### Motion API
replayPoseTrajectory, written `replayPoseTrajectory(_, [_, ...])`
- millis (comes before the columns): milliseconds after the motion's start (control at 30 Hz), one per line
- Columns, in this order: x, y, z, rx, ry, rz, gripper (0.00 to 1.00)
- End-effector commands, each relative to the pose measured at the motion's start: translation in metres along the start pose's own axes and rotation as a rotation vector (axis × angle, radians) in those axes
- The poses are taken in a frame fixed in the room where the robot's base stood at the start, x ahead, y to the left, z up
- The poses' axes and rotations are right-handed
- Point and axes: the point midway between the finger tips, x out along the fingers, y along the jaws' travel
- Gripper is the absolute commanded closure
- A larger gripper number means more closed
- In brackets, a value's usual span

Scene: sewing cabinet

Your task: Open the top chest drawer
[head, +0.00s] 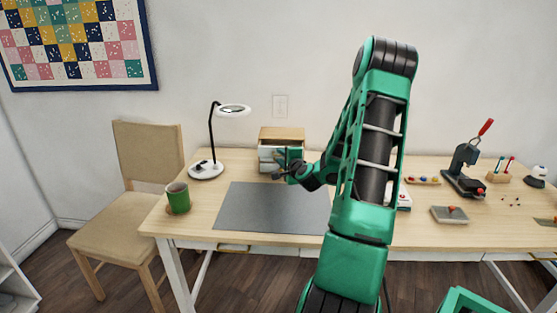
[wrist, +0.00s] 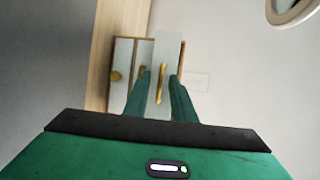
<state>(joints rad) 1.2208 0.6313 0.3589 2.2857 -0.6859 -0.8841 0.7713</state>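The small wooden chest (head: 282,134) with pale drawer fronts stands at the back of the table. My gripper (head: 281,160) is in front of it and hides part of its front. The wrist view shows the chest turned sideways, with its top toward the right. The top drawer (wrist: 167,48) has a gold handle (wrist: 161,84), which lies in line with the gap between my gripper's fingers (wrist: 159,88). The fingers are apart. I cannot tell whether they touch the handle. The top drawer's front seems slightly nearer than the lower ones.
A ring lamp (head: 206,171) and a green mug (head: 177,197) stand left of the chest. A grey mat (head: 270,207) lies in front. A chair (head: 125,210) stands at the left end.

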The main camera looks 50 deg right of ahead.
Motion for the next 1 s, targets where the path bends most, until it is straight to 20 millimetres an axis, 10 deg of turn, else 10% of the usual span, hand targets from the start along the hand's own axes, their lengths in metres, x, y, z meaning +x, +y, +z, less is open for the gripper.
replayPoseTrajectory(100, [-0.0002, 0.0, -0.0001, 0.0, 0.0, 0.0, 1.0])
replayPoseTrajectory(1000, [-0.0004, 0.0007, -0.0002, -0.001, 0.0, 0.002, 1.0])
